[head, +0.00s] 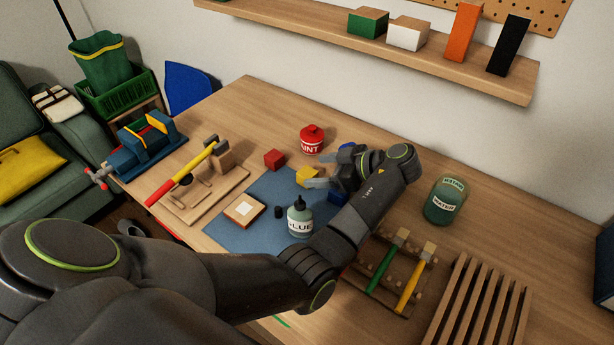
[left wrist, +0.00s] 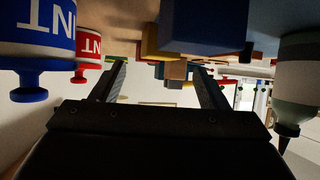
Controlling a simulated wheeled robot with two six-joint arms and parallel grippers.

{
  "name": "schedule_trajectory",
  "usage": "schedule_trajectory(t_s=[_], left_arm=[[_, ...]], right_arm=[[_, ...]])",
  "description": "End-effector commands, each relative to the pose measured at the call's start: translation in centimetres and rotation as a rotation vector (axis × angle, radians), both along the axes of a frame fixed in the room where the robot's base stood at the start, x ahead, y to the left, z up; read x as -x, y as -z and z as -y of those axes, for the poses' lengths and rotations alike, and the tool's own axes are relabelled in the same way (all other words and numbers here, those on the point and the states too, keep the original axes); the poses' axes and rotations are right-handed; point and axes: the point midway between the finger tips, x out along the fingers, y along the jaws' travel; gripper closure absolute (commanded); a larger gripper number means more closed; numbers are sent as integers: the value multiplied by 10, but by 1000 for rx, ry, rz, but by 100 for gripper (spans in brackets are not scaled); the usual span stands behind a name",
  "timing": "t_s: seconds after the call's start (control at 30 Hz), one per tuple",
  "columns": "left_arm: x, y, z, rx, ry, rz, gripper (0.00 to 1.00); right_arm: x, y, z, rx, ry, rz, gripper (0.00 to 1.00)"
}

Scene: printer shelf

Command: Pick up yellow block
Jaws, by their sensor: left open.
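The yellow block (head: 307,176) sits on the blue mat (head: 262,236) in the middle of the table, just left of my left gripper (head: 326,168). The gripper is open and empty, its fingers pointing left toward the block. In the left wrist view, which is upside down, the yellow block (left wrist: 149,42) shows at the top, partly hidden behind a nearer blue block (left wrist: 205,25). The open fingers (left wrist: 161,68) show below it. I cannot tell whether a finger touches the yellow block. My right gripper is not in view.
A red paint can (head: 312,139) and red block (head: 274,158) stand behind and left. A glue bottle (head: 300,219) stands in front, near my forearm. The blue block (head: 338,197) lies close by the gripper. A green bottle (head: 444,202) and slatted rack (head: 478,306) are right.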

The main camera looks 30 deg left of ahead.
Motion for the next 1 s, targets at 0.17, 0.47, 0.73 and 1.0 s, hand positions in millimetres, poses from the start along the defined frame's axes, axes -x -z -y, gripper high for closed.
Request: schedule_trajectory(t_s=[0.17, 0.47, 0.73, 1.0], left_arm=[[0, 9, -13, -2, -1, -4, 32], [0, 31, -42, 1, 0, -1, 32], [0, 32, -41, 2, 0, -1, 45], [0, 32, -41, 2, 0, -1, 81]], right_arm=[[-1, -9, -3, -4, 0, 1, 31], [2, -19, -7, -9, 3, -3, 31], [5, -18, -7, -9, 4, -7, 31], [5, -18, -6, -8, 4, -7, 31]])
